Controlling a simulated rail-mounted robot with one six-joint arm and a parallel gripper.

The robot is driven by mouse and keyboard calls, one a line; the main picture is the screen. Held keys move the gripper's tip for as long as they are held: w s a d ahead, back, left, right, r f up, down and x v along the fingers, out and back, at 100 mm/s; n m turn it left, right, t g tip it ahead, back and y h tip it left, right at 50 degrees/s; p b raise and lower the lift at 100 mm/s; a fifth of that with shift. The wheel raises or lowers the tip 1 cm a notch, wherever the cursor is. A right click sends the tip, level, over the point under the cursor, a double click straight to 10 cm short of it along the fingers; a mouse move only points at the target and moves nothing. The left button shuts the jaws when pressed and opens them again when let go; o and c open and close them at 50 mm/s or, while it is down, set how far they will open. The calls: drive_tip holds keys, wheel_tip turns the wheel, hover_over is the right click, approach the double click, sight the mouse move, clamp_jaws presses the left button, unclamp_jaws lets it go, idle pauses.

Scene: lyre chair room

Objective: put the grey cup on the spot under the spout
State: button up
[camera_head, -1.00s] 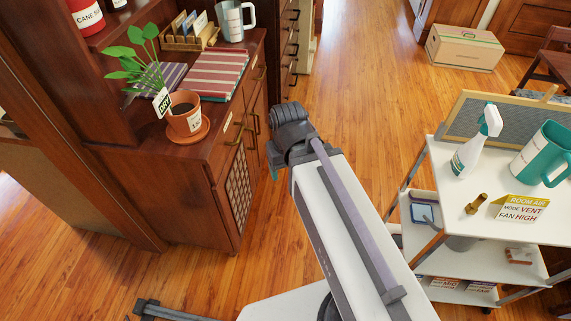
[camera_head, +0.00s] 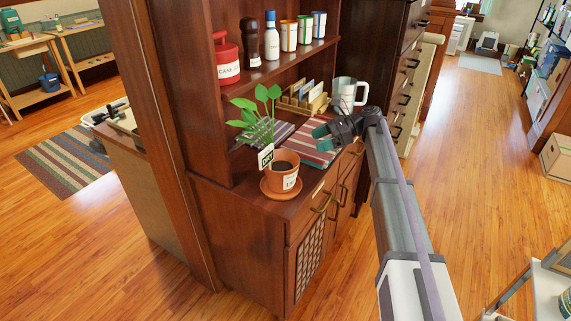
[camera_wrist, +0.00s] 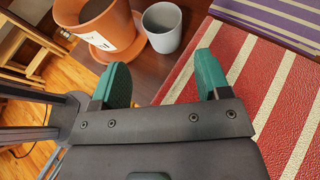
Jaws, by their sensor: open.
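The grey cup (camera_wrist: 162,27) stands on the dark wood cabinet top in the wrist view, between the terracotta pot and the red striped book. I cannot make it out in the head view. My gripper (camera_wrist: 162,68) has its two teal fingers apart with nothing between them; the cup is ahead of the gap and apart from the fingers. In the head view my gripper (camera_head: 322,138) is over the striped book, right of the potted plant. I see no spout or spot that I can be sure of.
The terracotta pot (camera_head: 283,170) with a leafy plant stands on a saucer near the cabinet's front edge. The red striped book (camera_head: 312,150) lies beside it. A metal jug (camera_head: 343,95) and a card rack (camera_head: 302,98) stand behind. Jars and bottles line the shelf (camera_head: 280,65) above.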

drive_tip(key=shift+a+f, duration=0.15)
drive_tip(key=shift+f, duration=0.05)
drive_tip(key=b+x, duration=0.2)
drive_tip(key=x, duration=0.2)
drive_tip(key=shift+s+a+f, duration=0.15)
drive_tip(key=shift+a+f, duration=0.05)
drive_tip(key=shift+a, duration=0.45)
drive_tip(key=b+x, duration=0.2)
drive_tip(key=x, duration=0.3)
drive_tip(key=shift+f, duration=0.15)
drive_tip(key=shift+a, duration=0.1)
drive_tip(key=c, duration=0.8)
drive_tip(key=shift+o, duration=0.2)
wheel_tip(320, 180, up, 18)
drive_tip(key=p, duration=1.8)
